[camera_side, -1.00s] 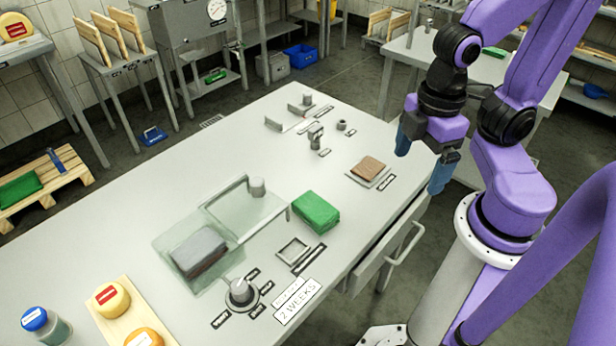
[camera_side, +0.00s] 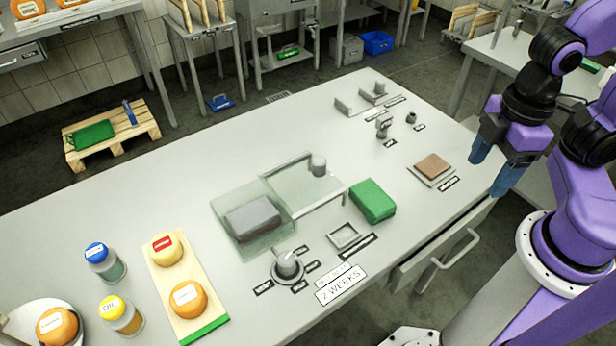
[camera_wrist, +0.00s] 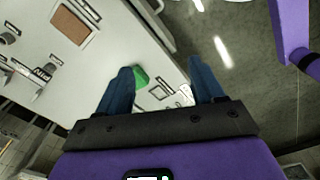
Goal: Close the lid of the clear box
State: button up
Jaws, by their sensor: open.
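The clear box (camera_side: 232,207) stands on the table in the side view, with a grey block (camera_side: 252,219) inside it. Its clear lid (camera_side: 305,190) has a grey knob (camera_side: 319,165) and extends to the right of the box; it looks swung open, lying roughly flat or slightly raised. My gripper (camera_side: 498,170) is open and empty at the right, by the table's right edge, well apart from the box and lid. In the wrist view my gripper (camera_wrist: 160,85) shows two spread blue fingers; the box is not visible there.
A green block (camera_side: 372,200) sits just right of the lid, and it also shows in the wrist view (camera_wrist: 140,77). A dial (camera_side: 287,265) and a small square tray (camera_side: 344,235) are in front. A brown square (camera_side: 433,166) lies near my gripper. Cheese wheels on a board (camera_side: 188,298) are at left.

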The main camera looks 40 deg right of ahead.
jog(key=w, duration=0.1)
jog(key=w+m, duration=0.1)
jog(key=w+t, duration=0.1)
jog(key=shift+w+a+f+m, duration=0.1)
jog(key=shift+a+f+m, duration=0.05)
jog(key=shift+f+m, duration=0.2)
jog(key=c, duration=1)
jog(key=w+m+t, duration=0.1)
jog(key=w, duration=0.2)
jog(key=shift+a+f+m, duration=0.1)
jog(key=shift+f+m, duration=0.05)
jog(key=shift+m, duration=0.2)
grip_shut()
jog(key=w+a+f+m+t+y, duration=0.2)
jog(key=w+m+t+y, duration=0.1)
jog(key=w+m, duration=0.7)
jog(key=shift+w+f+y, duration=0.2)
jog(key=shift+w+y, duration=0.5)
jog(key=shift+w, duration=0.95)
